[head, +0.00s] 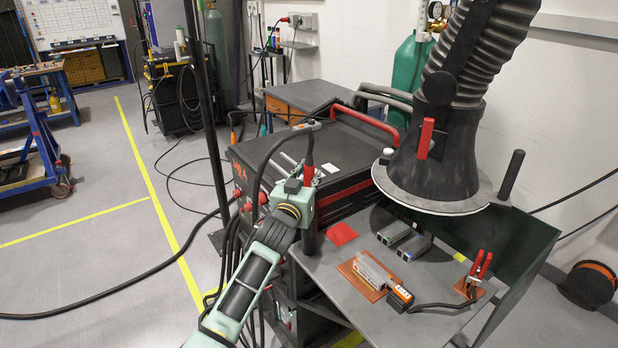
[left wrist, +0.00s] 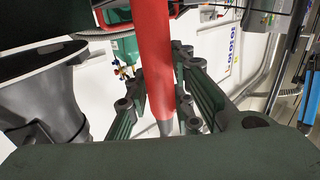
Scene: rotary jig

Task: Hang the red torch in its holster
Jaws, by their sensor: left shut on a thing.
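The red torch (head: 308,172) is upright in my left gripper (head: 301,196), above the left edge of the grey worktable. In the left wrist view the torch's red handle (left wrist: 153,60) runs between the dark green fingers of the left gripper (left wrist: 160,98), which are shut on it. Its lower end there is grey. A dark upright tube (head: 310,238), which looks like the holster, stands at the table's edge just below the gripper. Whether the torch tip is inside it is hidden by the gripper. My right gripper is not in view.
A black welding machine (head: 290,165) stands behind, with loose cables nearby.

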